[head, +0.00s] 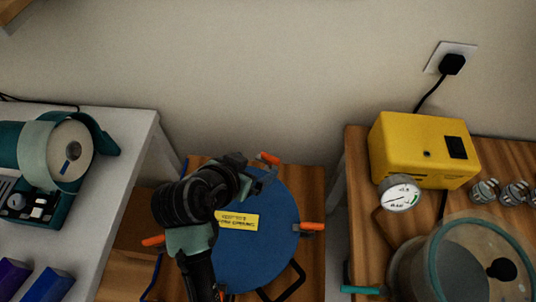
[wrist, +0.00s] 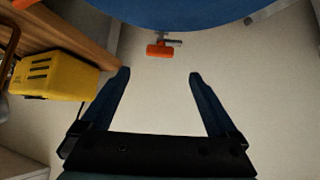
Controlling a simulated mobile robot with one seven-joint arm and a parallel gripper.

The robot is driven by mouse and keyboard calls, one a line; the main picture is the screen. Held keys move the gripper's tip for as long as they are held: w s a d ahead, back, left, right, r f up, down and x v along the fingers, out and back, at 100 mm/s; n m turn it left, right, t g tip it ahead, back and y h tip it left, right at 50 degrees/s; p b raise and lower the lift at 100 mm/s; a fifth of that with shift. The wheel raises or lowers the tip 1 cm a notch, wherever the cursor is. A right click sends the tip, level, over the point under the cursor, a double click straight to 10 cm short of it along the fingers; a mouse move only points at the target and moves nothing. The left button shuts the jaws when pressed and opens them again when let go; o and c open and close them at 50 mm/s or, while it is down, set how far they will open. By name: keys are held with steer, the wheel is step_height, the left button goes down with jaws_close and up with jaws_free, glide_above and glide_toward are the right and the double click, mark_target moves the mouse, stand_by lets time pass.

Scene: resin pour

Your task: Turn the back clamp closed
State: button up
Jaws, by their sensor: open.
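The back clamp has an orange handle (head: 269,158) at the far edge of a round blue lid (head: 262,250). In the wrist view the orange handle (wrist: 160,50) sits on a small grey bracket, just off the blue lid's rim (wrist: 190,18). My gripper (wrist: 160,75) is open and empty, its dark fingers spread to either side of the handle's line with the handle beyond the fingertips, apparently untouched. In the head view my gripper (head: 262,175) is close to the back clamp, and my arm covers the lid's left part.
Other orange clamp handles show at the lid's right (head: 312,226) and left (head: 153,240). A yellow box (head: 415,150) with a gauge (head: 399,194) and a clear round vessel (head: 410,262) stand on the right bench. A white table (head: 125,130) bears a teal machine at left.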

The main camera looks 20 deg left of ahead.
mark_target(271, 157)
steer(key=x, duration=0.9)
steer(key=shift+w+f, duration=0.1)
steer(key=shift+w, duration=0.2)
steer(key=shift+d, duration=0.1)
steer(key=c, duration=1.4)
